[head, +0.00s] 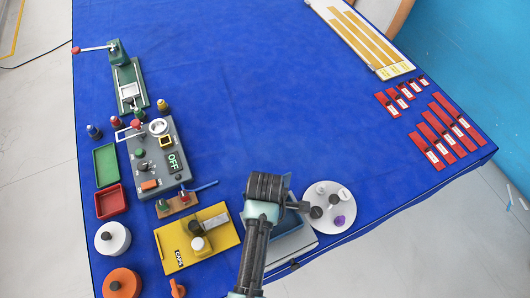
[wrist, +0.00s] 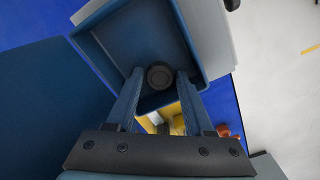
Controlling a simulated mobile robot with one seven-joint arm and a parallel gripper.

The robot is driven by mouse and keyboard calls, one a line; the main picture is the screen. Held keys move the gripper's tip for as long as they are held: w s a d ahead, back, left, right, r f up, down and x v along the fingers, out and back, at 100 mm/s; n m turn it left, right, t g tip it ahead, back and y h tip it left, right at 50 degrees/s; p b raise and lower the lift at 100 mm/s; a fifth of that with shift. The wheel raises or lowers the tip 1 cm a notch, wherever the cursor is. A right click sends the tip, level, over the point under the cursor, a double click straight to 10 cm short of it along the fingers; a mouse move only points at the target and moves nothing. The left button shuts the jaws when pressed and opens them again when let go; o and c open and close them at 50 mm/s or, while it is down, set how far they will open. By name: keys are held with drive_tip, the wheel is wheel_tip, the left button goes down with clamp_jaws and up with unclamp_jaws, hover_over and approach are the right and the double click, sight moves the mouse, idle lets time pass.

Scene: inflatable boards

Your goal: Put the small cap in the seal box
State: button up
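A small dark round cap (wrist: 159,77) shows in the wrist view between my fingertips, against the floor of an open blue box (wrist: 105,47). I take this blue box to be the seal box. It also shows in the head view (head: 290,226), partly hidden behind my arm. My gripper (wrist: 160,73) points into the box with its fingers apart. A narrow gap seems to show on each side of the cap. How far the cap is above the box floor is hard to tell. The head view hides the fingertips and the cap.
A yellow caps board (head: 222,238) lies left of the box, with a grey block and a pale cap on it. A white round plate (head: 335,222) with several small caps stands to the right. A grey control panel (head: 155,160) stands farther left. The table's middle is clear.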

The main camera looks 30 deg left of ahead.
drive_tip(key=shift+r, duration=0.1)
wheel_tip(320, 180, up, 12)
drive_tip(key=shift+p, duration=0.4)
drive_tip(key=shift+w, duration=0.1)
